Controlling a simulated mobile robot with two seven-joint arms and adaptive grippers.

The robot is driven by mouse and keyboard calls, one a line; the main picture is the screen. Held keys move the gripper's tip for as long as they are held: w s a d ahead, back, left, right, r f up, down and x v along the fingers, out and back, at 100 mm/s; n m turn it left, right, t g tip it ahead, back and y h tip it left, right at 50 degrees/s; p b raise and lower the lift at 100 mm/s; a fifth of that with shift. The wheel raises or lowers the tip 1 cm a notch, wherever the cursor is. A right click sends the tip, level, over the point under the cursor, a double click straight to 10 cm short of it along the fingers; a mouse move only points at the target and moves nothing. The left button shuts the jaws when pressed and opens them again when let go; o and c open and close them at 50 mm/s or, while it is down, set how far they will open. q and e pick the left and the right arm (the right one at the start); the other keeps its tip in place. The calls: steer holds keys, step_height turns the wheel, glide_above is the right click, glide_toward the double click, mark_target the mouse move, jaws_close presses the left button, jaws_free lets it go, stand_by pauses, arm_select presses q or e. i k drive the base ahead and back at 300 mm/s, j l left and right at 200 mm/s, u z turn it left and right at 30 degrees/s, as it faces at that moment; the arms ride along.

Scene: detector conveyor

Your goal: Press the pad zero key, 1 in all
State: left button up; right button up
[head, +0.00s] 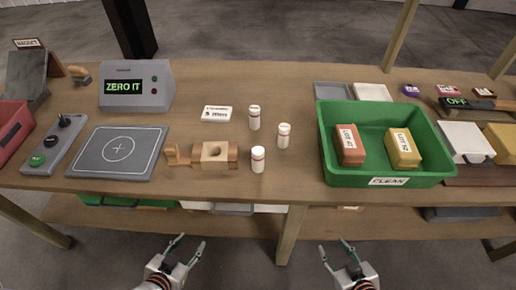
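My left gripper (191,244) is open and empty in front of the table edge. My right gripper (334,247) is also open and empty, further right.
A grey control panel (66,147) with a green button and black knob lies left of the pad. A wooden block (213,155), several white bottles (284,135) and a green tray (384,179) holding two packages stand to the right. A lower shelf runs beneath.

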mark_target(52, 141)
steer(key=u, duration=1.65)
